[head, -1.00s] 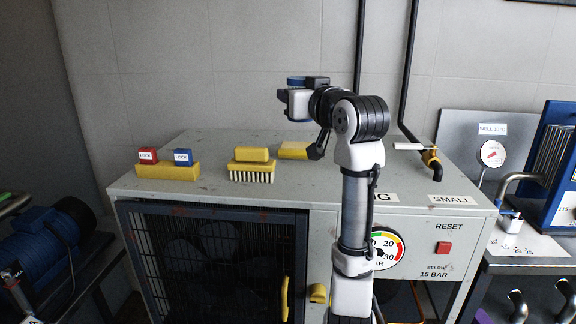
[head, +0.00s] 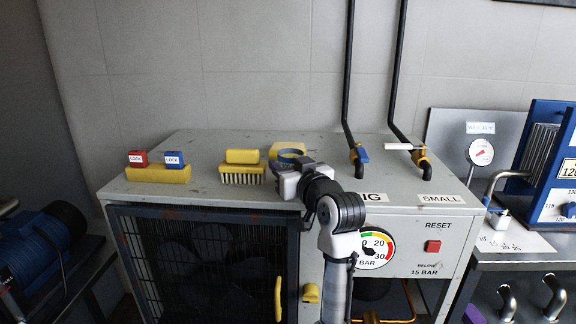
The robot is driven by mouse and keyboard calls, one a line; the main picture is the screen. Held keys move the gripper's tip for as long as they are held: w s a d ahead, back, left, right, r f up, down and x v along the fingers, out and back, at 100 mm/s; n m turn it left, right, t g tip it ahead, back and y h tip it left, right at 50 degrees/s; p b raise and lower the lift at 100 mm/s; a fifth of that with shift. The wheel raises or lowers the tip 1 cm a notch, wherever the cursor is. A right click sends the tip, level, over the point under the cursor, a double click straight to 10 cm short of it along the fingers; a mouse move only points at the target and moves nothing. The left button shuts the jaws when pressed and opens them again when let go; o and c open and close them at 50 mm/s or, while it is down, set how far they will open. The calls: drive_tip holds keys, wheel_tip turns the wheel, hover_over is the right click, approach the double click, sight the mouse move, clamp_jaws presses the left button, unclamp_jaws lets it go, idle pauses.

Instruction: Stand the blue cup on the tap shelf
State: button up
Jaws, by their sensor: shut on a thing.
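I cannot tell whether the cup touches the cabinet top. Two black pipes end in taps above signs on the cabinet's front edge: a blue-handled tap (head: 360,154) by the partly hidden sign and a white-handled tap (head: 404,147) above SMALL. Which surface is the tap shelf is not clear.
A yellow brush (head: 242,172) stands left of my gripper. Further left, a yellow holder (head: 158,174) carries a red lock (head: 138,158) and a blue lock (head: 175,159). The cabinet top is clear behind these. A side bench with a gauge (head: 481,152) stands at right.

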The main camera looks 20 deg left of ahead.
drive_tip(key=shift+f, duration=0.15)
drive_tip(key=o, duration=0.8)
drive_tip(key=shift+c, duration=0.2)
